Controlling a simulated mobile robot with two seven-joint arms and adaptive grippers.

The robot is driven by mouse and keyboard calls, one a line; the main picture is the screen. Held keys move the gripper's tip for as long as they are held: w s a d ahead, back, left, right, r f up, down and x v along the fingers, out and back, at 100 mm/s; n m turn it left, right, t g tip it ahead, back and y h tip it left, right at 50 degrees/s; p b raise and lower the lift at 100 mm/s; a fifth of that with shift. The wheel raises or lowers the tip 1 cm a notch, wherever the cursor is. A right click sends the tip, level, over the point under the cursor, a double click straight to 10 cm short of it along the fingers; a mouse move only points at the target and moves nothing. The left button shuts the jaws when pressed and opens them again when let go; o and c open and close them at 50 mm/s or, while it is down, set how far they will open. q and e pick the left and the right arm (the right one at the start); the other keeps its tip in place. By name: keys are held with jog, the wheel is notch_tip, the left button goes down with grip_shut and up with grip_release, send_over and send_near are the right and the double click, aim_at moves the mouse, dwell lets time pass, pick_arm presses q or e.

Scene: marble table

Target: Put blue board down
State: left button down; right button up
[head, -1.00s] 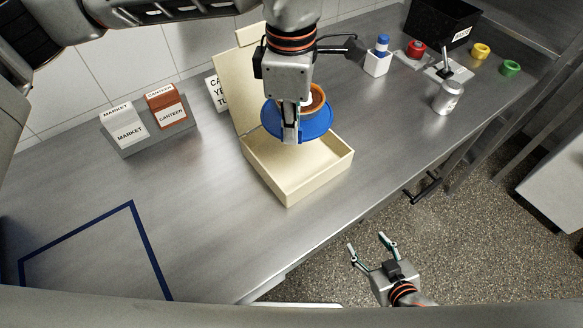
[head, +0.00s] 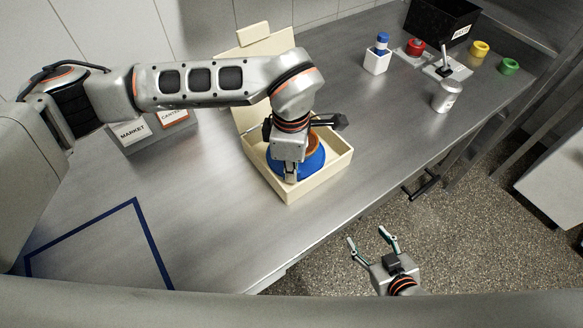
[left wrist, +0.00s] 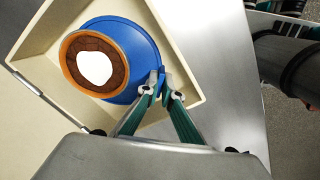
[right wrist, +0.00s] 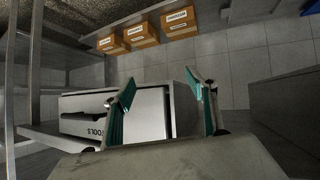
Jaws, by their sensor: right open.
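The blue board (head: 312,163) is a round blue disc, low inside the open cream box (head: 326,185) in the head view. An orange-rimmed bowl with brown and white contents (left wrist: 95,62) sits on the board (left wrist: 138,50) in the left wrist view. My left gripper (head: 290,176) is over the box, its fingertips (left wrist: 158,84) closed on the board's rim. Whether the board touches the box floor is hard to tell. My right gripper (head: 370,242) is open and empty, over the floor in front of the table.
The cream box's raised lid (head: 250,110) stands behind it. A white holder with a blue-topped item (head: 377,62), a silver can (head: 446,96) and a black bin (head: 440,22) stand to the right. A blue tape outline (head: 150,240) marks clear table at left.

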pick_arm(q)
jog(key=shift+f, duration=0.1)
jog(key=c, duration=2.2)
grip_release()
jog(key=shift+c, duration=0.2)
jog(key=shift+r, duration=0.4)
notch_tip(320, 180, up, 12)
jog(key=b, duration=0.1)
jog(key=shift+s+f+b, duration=0.15)
jog(key=shift+f+b, duration=0.05)
jog(key=shift+b, duration=0.1)
